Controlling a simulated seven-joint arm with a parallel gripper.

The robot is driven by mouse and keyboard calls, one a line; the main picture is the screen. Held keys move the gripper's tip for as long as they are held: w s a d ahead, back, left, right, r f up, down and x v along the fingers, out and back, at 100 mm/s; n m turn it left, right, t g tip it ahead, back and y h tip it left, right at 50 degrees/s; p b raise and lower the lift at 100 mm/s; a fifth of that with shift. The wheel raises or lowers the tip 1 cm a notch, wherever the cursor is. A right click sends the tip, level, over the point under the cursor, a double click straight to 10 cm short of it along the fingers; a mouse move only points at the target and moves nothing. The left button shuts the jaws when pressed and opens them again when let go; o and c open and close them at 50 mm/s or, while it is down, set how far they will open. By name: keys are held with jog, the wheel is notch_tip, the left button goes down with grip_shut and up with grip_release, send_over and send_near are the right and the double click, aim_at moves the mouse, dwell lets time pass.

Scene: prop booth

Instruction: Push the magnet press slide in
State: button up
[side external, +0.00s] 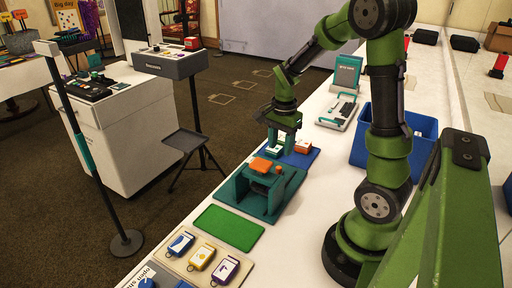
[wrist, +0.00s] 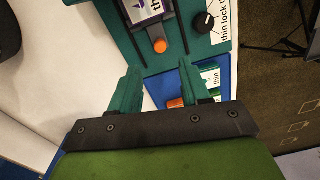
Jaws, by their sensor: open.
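The magnet press (side external: 240,188) is a teal device on the table, with an orange block (side external: 262,165) on top and a small round orange-red knob (side external: 279,169) on the side near my gripper. The wrist view shows the press (wrist: 132,45) at the top with the orange knob (wrist: 160,46), a white and purple labelled piece (wrist: 150,8) and a black dial (wrist: 208,22). My gripper (side external: 278,150) points down beside the press, above the blue mat. Its teal fingers (wrist: 158,70) are apart with nothing between them, and the knob shows just beyond the gap. I cannot tell which part is the slide.
The blue mat (side external: 310,158) holds an orange and white item (side external: 303,146). A green mat (side external: 228,228) and a tray of tags (side external: 176,262) lie in front.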

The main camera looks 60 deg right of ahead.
aim_at(279, 167)
notch_tip(279, 167, down, 8)
jog(key=shift+r, duration=0.1)
jog(key=shift+c, duration=0.3)
jog(key=shift+w, duration=0.1)
grip_shut()
